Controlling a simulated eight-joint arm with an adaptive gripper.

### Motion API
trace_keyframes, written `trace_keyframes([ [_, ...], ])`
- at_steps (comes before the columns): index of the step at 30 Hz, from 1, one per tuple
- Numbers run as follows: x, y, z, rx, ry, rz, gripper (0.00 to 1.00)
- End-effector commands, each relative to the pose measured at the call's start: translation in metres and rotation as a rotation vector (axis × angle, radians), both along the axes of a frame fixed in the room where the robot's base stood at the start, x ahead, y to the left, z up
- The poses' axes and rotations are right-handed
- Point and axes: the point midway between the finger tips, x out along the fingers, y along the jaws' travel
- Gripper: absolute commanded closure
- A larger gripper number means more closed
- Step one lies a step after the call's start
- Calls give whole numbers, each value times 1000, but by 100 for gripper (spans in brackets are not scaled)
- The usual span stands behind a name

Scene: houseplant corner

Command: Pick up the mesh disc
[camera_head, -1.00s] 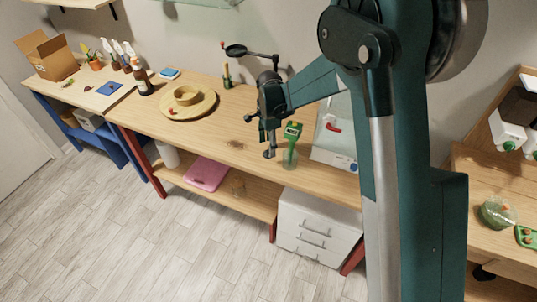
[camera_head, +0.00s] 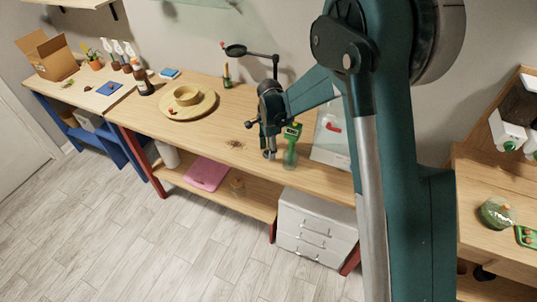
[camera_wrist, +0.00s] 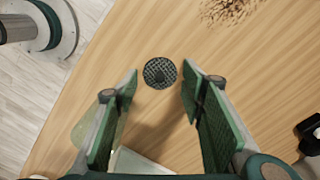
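The mesh disc (camera_wrist: 160,73) is a small round dark piece with a grid pattern and a darker centre. It lies flat on the wooden tabletop in the wrist view. My gripper (camera_wrist: 160,88) is open, with one green-padded finger on each side of the disc in the picture. The disc shows between and slightly beyond the fingertips, and nothing is held. In the head view my gripper (camera_head: 268,146) hangs over the front part of the long bench. I cannot make out the disc there.
A magnifier (camera_head: 236,50) is behind. The bench's front edge is near.

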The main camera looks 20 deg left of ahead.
Motion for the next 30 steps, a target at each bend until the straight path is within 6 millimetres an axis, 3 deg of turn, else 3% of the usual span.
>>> trace_keyframes([
  [1, 0, 0, 0, 0, 0, 0, 68],
  [8, 0, 0, 0, 0, 0, 0, 97],
  [22, 0, 0, 2, 0, 0, 0, 98],
  [30, 0, 0, 23, 0, 0, 0, 98],
])
